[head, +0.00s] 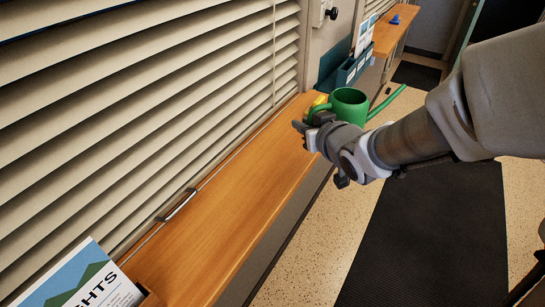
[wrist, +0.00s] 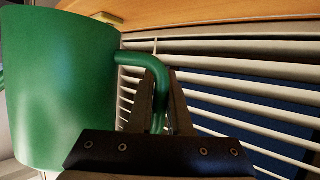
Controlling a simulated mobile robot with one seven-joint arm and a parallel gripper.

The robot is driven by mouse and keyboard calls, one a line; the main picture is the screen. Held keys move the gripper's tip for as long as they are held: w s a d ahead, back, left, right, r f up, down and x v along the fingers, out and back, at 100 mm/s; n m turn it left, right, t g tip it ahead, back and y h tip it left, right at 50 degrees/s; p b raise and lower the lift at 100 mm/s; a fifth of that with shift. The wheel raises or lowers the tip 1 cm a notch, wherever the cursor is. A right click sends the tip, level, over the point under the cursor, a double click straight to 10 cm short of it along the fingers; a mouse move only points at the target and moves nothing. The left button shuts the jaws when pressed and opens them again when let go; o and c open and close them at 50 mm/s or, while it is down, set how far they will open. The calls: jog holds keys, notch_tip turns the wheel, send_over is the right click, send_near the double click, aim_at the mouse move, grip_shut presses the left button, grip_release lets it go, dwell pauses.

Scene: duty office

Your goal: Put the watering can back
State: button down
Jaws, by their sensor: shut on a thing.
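The green watering can (head: 350,103) has an open top and a long thin spout pointing to the right. It is at the far end of the wooden ledge (head: 222,225). My gripper (head: 314,122) is shut on its handle, on the can's left side. In the wrist view the can's body (wrist: 62,85) fills the left, and its handle (wrist: 162,95) runs down between my fingers (wrist: 165,110). The can looks upright in the head view. Its base is hidden behind my gripper, so I cannot tell whether it touches the ledge.
A small yellow thing (head: 320,101) is beside the can. A dark teal holder with leaflets (head: 353,67) stands behind it. A farther wooden ledge carries a blue object (head: 395,20). White blinds (head: 130,110) line the left. A brochure (head: 85,280) stands at the near end; the ledge's middle is clear.

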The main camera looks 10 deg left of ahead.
jog(key=s+a+r+n+g+y, duration=0.25)
jog(key=s+a, duration=0.35)
jog(key=s, duration=0.5)
jog(key=shift+n+y, duration=0.45)
jog(key=b+x, duration=0.1)
jog(key=x, duration=0.3)
jog(key=s+b+x, duration=0.1)
jog(key=b+x, duration=0.1)
jog(key=x, duration=0.3)
jog(key=f+b+x, duration=0.1)
jog(key=x, duration=0.3)
jog(key=shift+a+f+b, duration=0.15)
jog(key=shift+a+b, duration=0.2)
jog(key=shift+a, duration=0.2)
jog(key=shift+f+b, duration=0.55)
jog(key=shift+f, duration=1.35)
jog(key=shift+f, duration=0.15)
jog(key=c, duration=0.8)
grip_release()
jog(key=shift+s, duration=0.1)
jog(key=shift+c, duration=0.2)
